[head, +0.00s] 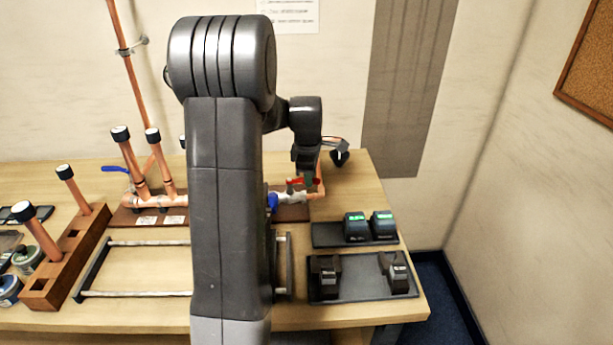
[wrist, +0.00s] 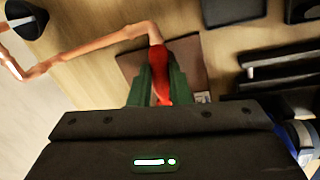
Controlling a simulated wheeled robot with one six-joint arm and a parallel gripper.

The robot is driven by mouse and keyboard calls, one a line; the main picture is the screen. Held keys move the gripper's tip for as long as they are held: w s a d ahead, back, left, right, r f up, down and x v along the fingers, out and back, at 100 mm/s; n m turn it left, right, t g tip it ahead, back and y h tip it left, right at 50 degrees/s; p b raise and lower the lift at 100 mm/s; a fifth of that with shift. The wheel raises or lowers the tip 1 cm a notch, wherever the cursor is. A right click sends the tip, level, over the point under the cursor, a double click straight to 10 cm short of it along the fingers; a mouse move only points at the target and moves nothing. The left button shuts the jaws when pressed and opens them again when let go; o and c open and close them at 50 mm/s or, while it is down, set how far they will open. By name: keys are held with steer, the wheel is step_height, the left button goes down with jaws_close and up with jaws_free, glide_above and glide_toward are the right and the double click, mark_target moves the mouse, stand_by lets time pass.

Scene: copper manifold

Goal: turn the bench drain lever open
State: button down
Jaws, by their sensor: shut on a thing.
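The red lever (head: 296,181) is on the copper and silver-coloured pipework at the right end of the manifold, near the back right of the bench. In the wrist view the red lever (wrist: 158,72) stands between the green fingers of my gripper (wrist: 159,88). My gripper (head: 308,177) points down from above and is shut on the lever. Part of the lever is hidden by the fingers and by the dark gripper body. My arm hides the middle of the manifold in the head view.
A blue lever (head: 115,169) is at the left, and a blue part (head: 272,202) is close to my arm. Copper pipes with black caps (head: 127,155) stand upright at the left. Dark trays (head: 362,284) with tools lie at the front right. A wall is behind.

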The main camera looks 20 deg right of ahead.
steer(key=shift+w+d+r+n, duration=0.1)
steer(key=shift+w+d+n, duration=0.2)
steer(key=shift+n, duration=0.4)
steer(key=shift+w+d+n, duration=0.1)
steer(key=shift+w+n, duration=0.25)
steer(key=shift+n, duration=0.35)
steer(key=c, duration=1.3)
jaws_free()
steer(key=shift+c, duration=0.2)
step_height(320, 180, up, 14)
steer(key=s+a+b, duration=0.1)
steer(key=s, duration=0.1)
steer(key=shift+s+f, duration=0.25)
